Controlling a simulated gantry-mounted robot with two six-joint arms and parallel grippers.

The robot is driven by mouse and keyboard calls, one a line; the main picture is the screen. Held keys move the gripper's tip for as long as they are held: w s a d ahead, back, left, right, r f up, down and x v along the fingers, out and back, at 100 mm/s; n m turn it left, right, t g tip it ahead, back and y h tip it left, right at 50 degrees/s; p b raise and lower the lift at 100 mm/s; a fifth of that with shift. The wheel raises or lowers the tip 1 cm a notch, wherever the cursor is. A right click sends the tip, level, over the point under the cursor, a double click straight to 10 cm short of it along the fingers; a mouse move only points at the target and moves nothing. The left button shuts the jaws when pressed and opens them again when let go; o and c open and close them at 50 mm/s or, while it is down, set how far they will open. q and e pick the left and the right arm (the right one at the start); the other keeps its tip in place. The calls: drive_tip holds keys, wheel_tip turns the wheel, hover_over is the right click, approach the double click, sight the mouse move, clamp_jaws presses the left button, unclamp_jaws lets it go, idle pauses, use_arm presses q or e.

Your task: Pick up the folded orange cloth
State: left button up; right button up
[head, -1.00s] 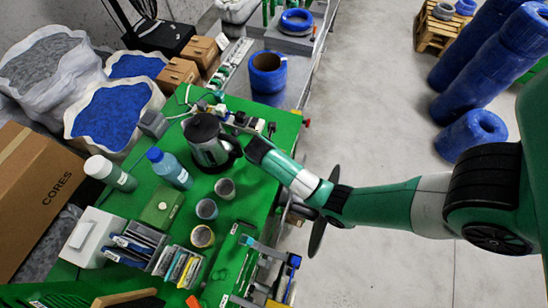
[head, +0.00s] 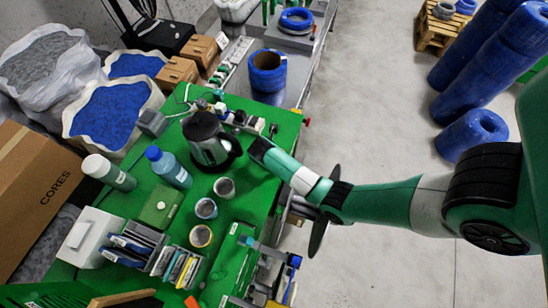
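A small orange-red patch (head: 192,302) shows at the bottom edge of the head view, on the green bench (head: 232,262). It is cut off by the frame, so I cannot tell whether it is the folded cloth. No other orange cloth is in sight. My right arm comes in from the right, and its gripper end (head: 259,148) is over the bench's right edge, just right of the steel kettle (head: 206,138). The fingers are too small and dark to read. My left gripper is not in view.
A blue bottle (head: 168,167), a white-capped bottle (head: 108,172), several cups (head: 206,208) and upright folders (head: 174,266) crowd the bench. A cardboard box (head: 38,190) stands left. Cables and small parts lie behind the kettle.

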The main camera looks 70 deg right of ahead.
drive_tip(key=shift+c, duration=0.3)
drive_tip(key=c, duration=1.1)
drive_tip(key=shift+r, duration=0.2)
wheel_tip(320, 180, up, 3)
drive_tip(key=shift+p, duration=0.35)
drive_tip(key=s+a+r+p, duration=0.1)
drive_tip(key=s+r, duration=0.2)
drive_tip(key=s, duration=0.1)
drive_tip(key=s+a+r+p, duration=0.2)
drive_tip(key=s+r, duration=0.1)
drive_tip(key=s, duration=0.2)
drive_tip(key=s+a+r+p, duration=0.1)
drive_tip(key=s+r+p, duration=0.1)
drive_tip(key=s+r, duration=0.2)
drive_tip(key=shift+s+a, duration=0.15)
drive_tip(key=shift+a, duration=0.1)
